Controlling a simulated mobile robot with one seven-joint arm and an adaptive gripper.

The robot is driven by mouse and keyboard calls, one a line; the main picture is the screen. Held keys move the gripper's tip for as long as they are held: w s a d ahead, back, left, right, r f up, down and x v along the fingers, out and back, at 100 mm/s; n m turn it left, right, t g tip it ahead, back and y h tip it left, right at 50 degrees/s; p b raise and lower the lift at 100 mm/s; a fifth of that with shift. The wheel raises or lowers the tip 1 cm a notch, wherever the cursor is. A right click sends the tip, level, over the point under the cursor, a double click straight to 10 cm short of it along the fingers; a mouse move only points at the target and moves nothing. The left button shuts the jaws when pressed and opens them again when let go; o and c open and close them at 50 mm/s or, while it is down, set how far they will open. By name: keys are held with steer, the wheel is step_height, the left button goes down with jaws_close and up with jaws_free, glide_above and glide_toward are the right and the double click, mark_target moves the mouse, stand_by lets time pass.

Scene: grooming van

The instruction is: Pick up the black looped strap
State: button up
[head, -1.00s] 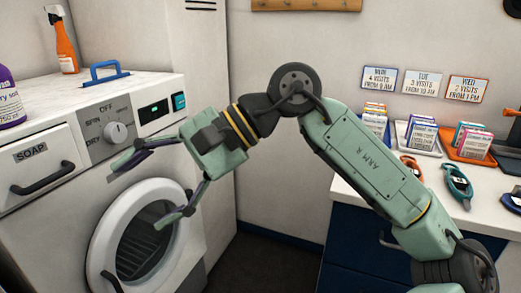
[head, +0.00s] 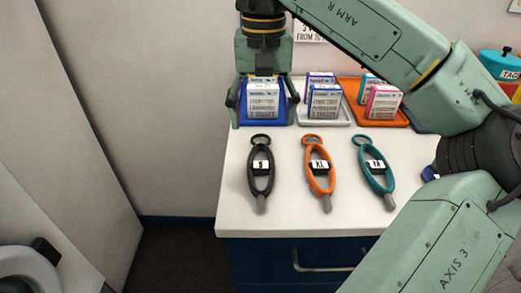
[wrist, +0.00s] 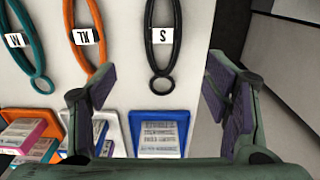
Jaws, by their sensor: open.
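The black looped strap (head: 261,176) lies on the white counter, leftmost of three straps, with a white tag reading S at its middle and a small ring at its far end. In the wrist view the black strap (wrist: 163,50) shows between and beyond my fingers, its ring nearest me. My gripper (head: 263,108) points down over the blue tray behind the strap. In the wrist view my gripper (wrist: 160,95) has its two fingers wide apart with nothing between them. It is apart from the strap.
An orange strap (head: 318,177) and a teal strap (head: 374,177) lie to the right. Behind are a blue tray (head: 284,115), a white tray (head: 340,118) and an orange tray (head: 394,119) with small boxes. The counter's front left is bare.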

glide_above(261, 164)
steer(key=f, duration=0.4)
steer(key=shift+w+d+f, duration=0.15)
steer(key=shift+d+f, duration=0.05)
steer(key=shift+f, duration=0.15)
steer(key=shift+a+f+p, duration=0.2)
steer(key=shift+f+p, duration=0.65)
steer(key=shift+f, duration=2.05)
steer(key=shift+c, duration=0.6)
steer(key=c, duration=1.2)
